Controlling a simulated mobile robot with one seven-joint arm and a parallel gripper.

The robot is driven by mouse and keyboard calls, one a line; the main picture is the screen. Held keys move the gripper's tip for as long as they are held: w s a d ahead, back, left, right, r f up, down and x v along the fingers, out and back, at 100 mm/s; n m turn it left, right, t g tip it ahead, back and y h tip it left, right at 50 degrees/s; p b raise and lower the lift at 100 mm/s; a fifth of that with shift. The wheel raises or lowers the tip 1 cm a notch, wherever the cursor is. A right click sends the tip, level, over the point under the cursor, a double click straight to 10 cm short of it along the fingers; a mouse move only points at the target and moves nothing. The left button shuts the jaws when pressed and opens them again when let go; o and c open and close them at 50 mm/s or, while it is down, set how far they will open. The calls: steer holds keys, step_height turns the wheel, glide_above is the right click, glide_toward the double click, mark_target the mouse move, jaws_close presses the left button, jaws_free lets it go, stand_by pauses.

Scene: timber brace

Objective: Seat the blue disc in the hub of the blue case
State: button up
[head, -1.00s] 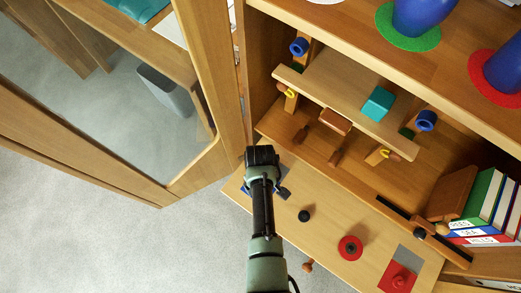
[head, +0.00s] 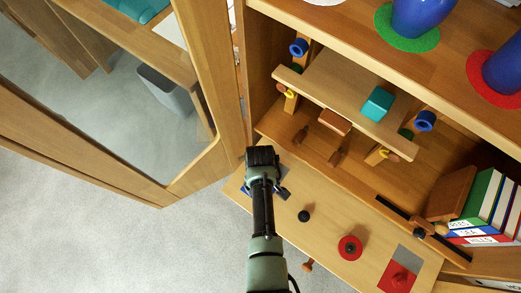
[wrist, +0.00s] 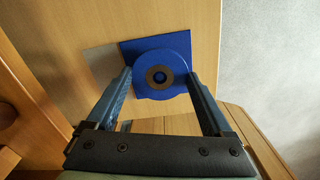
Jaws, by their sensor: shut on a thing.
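The blue disc (wrist: 175,60), round with a grey-brown ring and a blue spot at its middle, is between the two fingers of my gripper (wrist: 159,73) in the wrist view. The fingers are shut on it at its left and right edges. The square blue case (wrist: 127,48) lies behind the disc, its upper corners showing around it; the disc covers the case's hub. I cannot tell whether the disc touches the case or is held just above it. In the head view my gripper (head: 264,184) hides most of both, at the left end of the wooden board.
The wooden board (head: 325,228) also bears a black knob (head: 305,216), a red disc (head: 349,248) and a red case (head: 398,278) beside a grey patch. A glazed door (head: 212,95) stands open at left. Shelves with a teal block (head: 377,104) and books (head: 487,205) rise behind.

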steer(key=shift+f, duration=0.25)
stand_by(0.3)
steer(key=o, duration=1.1)
steer(key=shift+r, duration=0.15)
step_height(320, 180, up, 13)
steer(key=p, duration=0.3)
steer(key=shift+p, duration=0.35)
